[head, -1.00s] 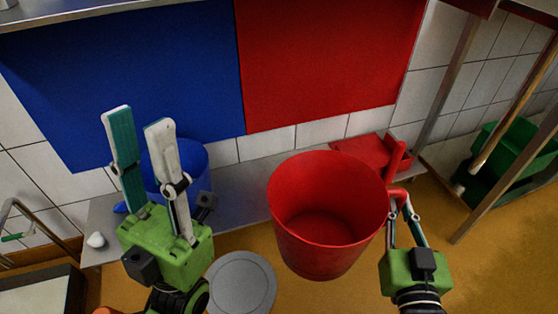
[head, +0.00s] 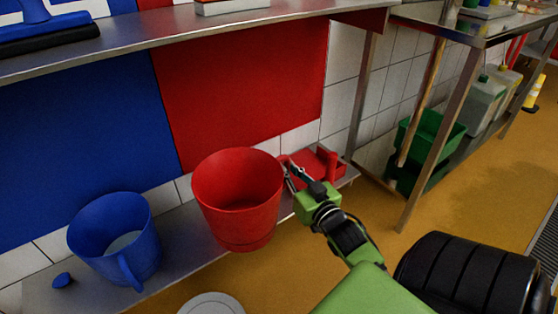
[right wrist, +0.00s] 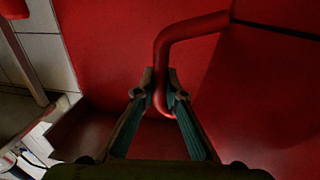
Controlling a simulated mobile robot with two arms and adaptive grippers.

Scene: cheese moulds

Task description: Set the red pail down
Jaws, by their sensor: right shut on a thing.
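The red pail (head: 238,222) is upright, with its open top facing up, in the middle of the head view. It is in front of the red wall panel, over the front part of the low metal shelf (head: 185,245). I cannot tell whether its base touches the shelf. My right gripper (head: 288,172) is shut on the pail's handle at its right side. In the right wrist view the fingers (right wrist: 160,92) close around the red handle (right wrist: 190,32), with the pail's wall behind. My left gripper is out of view.
A blue pail (head: 112,250) with something pale inside stands on the shelf to the left, beside a small blue object (head: 62,280). A red tray-like item (head: 322,162) lies on the shelf to the right. A grey round lid (head: 212,304) shows at the bottom edge.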

